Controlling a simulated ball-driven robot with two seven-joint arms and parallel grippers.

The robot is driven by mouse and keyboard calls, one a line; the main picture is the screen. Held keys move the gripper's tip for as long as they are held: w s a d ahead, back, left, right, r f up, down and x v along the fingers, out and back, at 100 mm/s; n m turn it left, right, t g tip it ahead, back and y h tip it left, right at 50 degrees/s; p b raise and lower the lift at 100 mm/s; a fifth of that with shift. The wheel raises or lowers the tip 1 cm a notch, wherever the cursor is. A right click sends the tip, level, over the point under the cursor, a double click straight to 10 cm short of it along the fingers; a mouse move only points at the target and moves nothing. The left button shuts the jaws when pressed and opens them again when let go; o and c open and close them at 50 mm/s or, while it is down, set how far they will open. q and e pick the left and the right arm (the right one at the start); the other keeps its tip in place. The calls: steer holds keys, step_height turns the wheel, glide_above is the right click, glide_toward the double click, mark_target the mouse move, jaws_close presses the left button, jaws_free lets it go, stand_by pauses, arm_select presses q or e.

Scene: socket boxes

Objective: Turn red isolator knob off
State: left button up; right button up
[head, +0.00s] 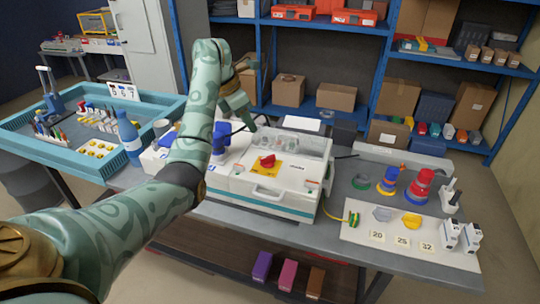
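The red isolator knob (267,161) sits on a yellow plate on the sloped front of a white and grey socket box (243,183) in the middle of the table. Its exact angle is too small to read. My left arm comes in from the left, rises and bends over, with the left gripper (246,119) hanging behind and to the left of the knob, above the back of the box. The gripper is apart from the knob. Its fingers are small and seen from behind the wrist, so their opening is unclear. My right gripper is out of view.
A blue industrial plug (221,136) stands left of the knob, near my forearm. A clear lid (298,141) covers the box's back part. Right are a white board (408,233) with connectors and a yellow-green cable (352,219). A teal tray (161,108) lies left. Air above the knob looks clear.

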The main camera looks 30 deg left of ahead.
mark_target(268, 157)
arm_select(q)
steer(key=b+x, duration=0.6)
steer(key=x, duration=0.8)
steer(key=shift+f, duration=0.25)
jaws_close()
